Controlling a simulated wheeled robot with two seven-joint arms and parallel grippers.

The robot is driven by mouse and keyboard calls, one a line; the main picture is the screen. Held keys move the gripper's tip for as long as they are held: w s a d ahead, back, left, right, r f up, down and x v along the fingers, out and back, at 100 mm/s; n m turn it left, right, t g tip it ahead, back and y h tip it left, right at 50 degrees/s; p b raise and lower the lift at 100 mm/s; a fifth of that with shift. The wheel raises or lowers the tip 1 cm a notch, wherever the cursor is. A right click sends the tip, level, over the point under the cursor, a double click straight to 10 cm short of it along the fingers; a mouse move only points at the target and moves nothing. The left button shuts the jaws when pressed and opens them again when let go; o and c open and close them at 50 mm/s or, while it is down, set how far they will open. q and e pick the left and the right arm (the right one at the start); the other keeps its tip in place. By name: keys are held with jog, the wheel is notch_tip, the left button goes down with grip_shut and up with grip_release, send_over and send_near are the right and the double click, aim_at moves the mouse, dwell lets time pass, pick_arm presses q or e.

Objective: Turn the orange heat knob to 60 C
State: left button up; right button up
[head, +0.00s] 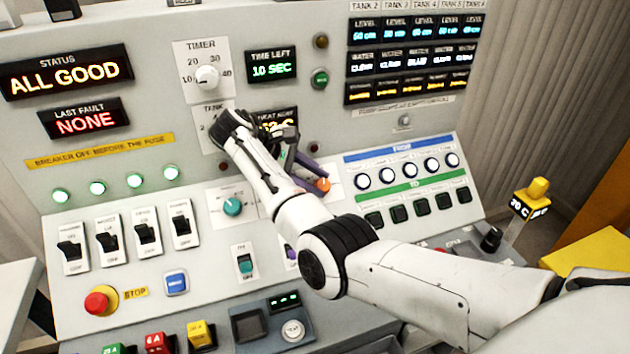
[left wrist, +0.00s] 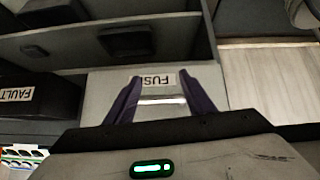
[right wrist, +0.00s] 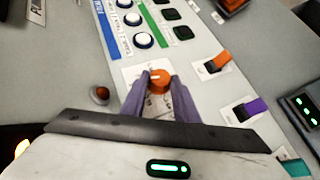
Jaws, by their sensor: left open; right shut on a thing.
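The orange heat knob (head: 322,185) sits on a white scale plate on the sloped panel, partly hidden by my right gripper in the head view. In the right wrist view the orange knob (right wrist: 160,80) is between the two purple fingers of my right gripper (right wrist: 158,92), which is shut on it. A pale pointer line shows on the knob; the scale marks are too small to read. In the head view my right gripper (head: 305,172) reaches it from above. The heat readout (head: 275,124) is mostly hidden behind my arm.
A teal knob (head: 232,207) is to the left on the same panel. White FROM buttons (head: 408,170) and dark TO buttons (head: 420,207) lie to the right. Orange (right wrist: 212,65) and purple (right wrist: 245,110) switches are close by in the right wrist view.

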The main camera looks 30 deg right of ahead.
dwell(0.3)
jog(key=o, duration=1.1)
jog(key=shift+s, duration=0.1)
jog(key=shift+c, duration=0.2)
jog(key=b+v, duration=0.1)
jog(key=v, duration=0.9)
jog(key=shift+r, duration=0.15)
